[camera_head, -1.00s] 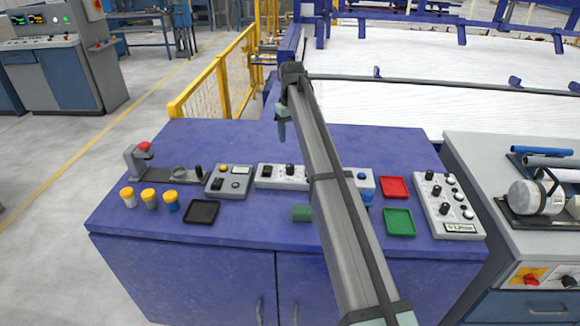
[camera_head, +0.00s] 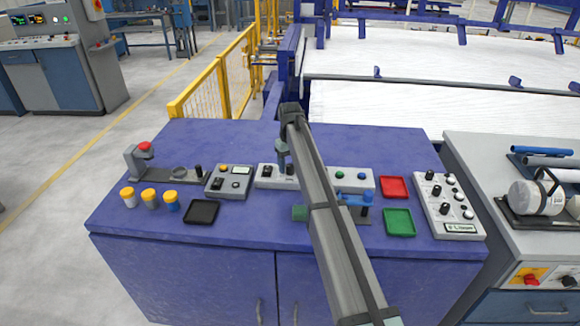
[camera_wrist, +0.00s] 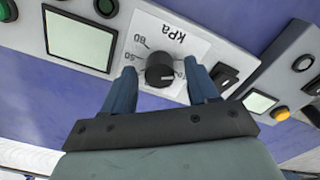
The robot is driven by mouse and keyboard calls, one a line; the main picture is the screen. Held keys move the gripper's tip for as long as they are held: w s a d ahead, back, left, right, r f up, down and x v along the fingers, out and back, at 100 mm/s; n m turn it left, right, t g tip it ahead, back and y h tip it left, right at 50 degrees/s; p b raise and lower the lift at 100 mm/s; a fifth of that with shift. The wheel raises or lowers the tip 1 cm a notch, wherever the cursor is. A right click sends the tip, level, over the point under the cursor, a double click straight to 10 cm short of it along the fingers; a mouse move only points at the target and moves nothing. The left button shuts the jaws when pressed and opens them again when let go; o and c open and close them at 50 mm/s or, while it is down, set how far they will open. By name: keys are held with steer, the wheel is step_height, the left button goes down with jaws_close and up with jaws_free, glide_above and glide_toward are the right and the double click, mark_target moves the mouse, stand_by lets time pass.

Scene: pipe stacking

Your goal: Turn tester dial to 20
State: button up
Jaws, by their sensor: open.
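The tester is a long pale-grey control box on the blue bench, seen in the head view (camera_head: 262,182). In the wrist view its black round dial (camera_wrist: 160,70) sits on a white plate marked kPa (camera_wrist: 185,42), upside down in this view. Some scale numbers show around the dial, and others are hidden. A pale mark shows at the dial's lower right, but I cannot read its exact setting. My gripper (camera_wrist: 160,80) is open, with its blue fingers on either side of the dial. I cannot tell if they touch it. In the head view my gripper (camera_head: 283,160) is over the tester.
A screen (camera_wrist: 80,38) and a black rocker switch (camera_wrist: 226,74) flank the dial. A smaller grey box (camera_head: 230,181) stands left of the tester. Red (camera_head: 394,187), green (camera_head: 399,222) and black (camera_head: 201,212) trays lie on the bench.

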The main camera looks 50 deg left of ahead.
steer(key=shift+f, duration=0.45)
steer(key=shift+c, duration=0.4)
steer(key=c, duration=1)
steer(key=shift+o, duration=0.2)
